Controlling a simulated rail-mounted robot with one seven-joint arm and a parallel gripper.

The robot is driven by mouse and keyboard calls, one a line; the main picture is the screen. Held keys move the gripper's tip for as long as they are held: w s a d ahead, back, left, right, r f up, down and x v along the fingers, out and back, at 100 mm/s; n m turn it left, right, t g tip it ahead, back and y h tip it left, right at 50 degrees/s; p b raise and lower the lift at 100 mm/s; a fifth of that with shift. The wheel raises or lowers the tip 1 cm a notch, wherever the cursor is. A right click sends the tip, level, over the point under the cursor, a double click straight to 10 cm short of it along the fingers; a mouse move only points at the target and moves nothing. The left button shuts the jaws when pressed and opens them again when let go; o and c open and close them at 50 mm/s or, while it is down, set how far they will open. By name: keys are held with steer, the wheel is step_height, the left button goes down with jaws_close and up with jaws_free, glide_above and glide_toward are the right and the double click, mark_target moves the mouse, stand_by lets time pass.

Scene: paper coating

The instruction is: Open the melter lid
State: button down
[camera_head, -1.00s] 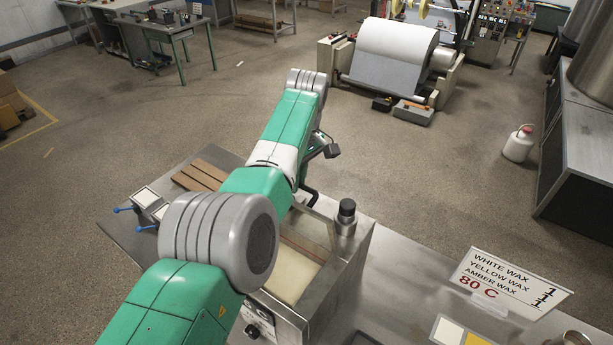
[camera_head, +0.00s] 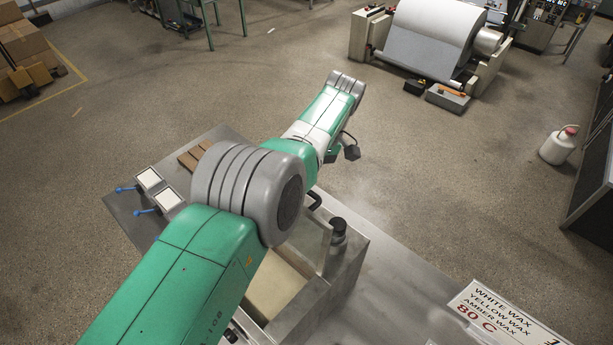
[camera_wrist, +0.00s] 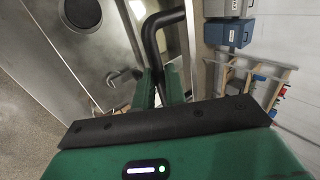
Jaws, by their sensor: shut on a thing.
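The melter (camera_head: 346,276) is a steel box on the bench, with pale cream wax (camera_head: 273,284) showing in its open top. Its lid (camera_head: 309,245) stands raised, steeply tilted, at the far side of the opening. The lid's black bent handle (camera_head: 315,200) shows just above it, and it is large in the wrist view (camera_wrist: 164,24). My gripper (camera_wrist: 160,76) has its green fingers shut on the handle's lower part in the wrist view. In the head view my arm hides the gripper and part of the melter.
A black-capped cylinder (camera_head: 338,232) stands at the melter's right corner. Two small trays with blue handles (camera_head: 148,178) and brown wooden strips (camera_head: 193,157) lie on the bench left. A wax sign (camera_head: 500,312) stands at right. The bench between sign and melter is clear.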

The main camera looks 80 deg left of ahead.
steer(key=shift+w+f, duration=0.15)
steer(key=shift+f, duration=0.35)
steer(key=c, duration=1.5)
jaws_free()
steer(key=shift+w, duration=0.15)
steer(key=shift+o, duration=0.2)
steer(key=shift+r, duration=0.2)
steer(key=shift+a+r, duration=0.1)
steer(key=shift+r, duration=0.05)
